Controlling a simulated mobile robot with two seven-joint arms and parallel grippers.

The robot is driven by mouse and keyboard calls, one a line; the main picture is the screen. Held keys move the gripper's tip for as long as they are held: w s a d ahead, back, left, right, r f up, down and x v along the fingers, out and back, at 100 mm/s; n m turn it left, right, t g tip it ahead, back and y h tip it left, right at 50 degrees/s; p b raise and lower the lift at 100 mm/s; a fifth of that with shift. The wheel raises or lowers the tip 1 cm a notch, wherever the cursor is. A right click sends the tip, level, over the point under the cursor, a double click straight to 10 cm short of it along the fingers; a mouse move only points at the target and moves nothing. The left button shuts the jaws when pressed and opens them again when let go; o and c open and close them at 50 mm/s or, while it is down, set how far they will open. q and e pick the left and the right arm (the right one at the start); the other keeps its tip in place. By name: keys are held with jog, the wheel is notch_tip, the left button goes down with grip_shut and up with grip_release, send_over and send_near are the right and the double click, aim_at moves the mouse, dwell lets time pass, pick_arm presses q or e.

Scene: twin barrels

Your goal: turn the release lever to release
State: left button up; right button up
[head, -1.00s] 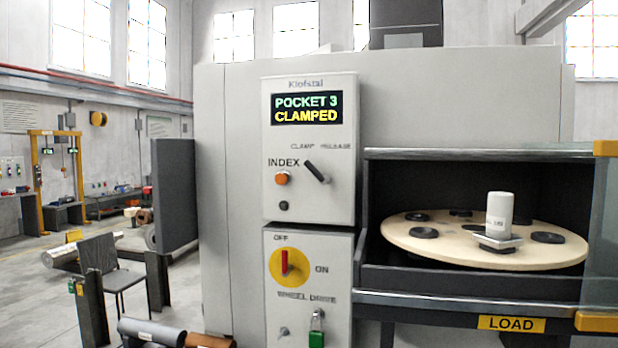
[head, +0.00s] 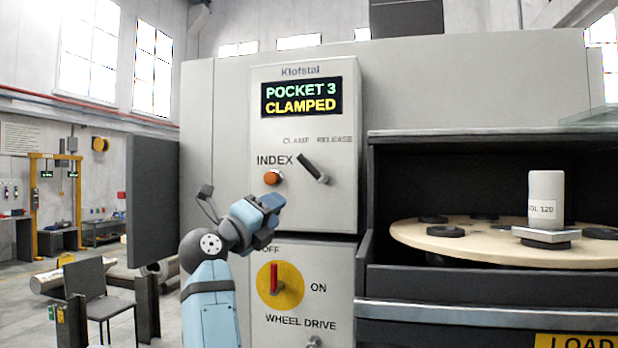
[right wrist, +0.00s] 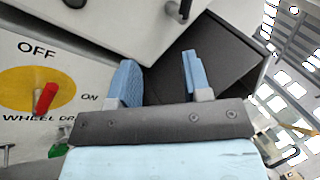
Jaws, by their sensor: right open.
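The release lever (head: 313,168) is a black handle on the upper control panel, under the words CLAMP and RELEASE. It slants up and left, toward CLAMP. The display (head: 301,97) above reads POCKET 3 CLAMPED. My right gripper (head: 271,203) is below and left of the lever, apart from it, in front of the panel's lower part. In the right wrist view its two blue fingers (right wrist: 162,78) are apart with nothing between them. A dark part at that view's top edge looks like the lever's end (right wrist: 180,9). My left gripper is not in view.
The orange INDEX button (head: 272,177) sits left of the lever, near my gripper. Below is the red wheel drive switch (head: 274,279), at OFF. On the right, an open bay holds a round wheel (head: 470,241) with a labelled white cylinder (head: 546,197).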

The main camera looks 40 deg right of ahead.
aim_at(302, 162)
notch_tip(302, 162, up, 10)
jog(key=s+a+m+y, duration=0.1)
jog(key=s+a+y, duration=0.1)
jog(key=y, duration=0.2)
jog(key=shift+t, duration=0.4)
jog(key=p+x, duration=0.2)
jog(key=x, duration=1.1)
jog(key=shift+w+d, duration=0.25)
jog(key=shift+d, duration=0.15)
grip_shut()
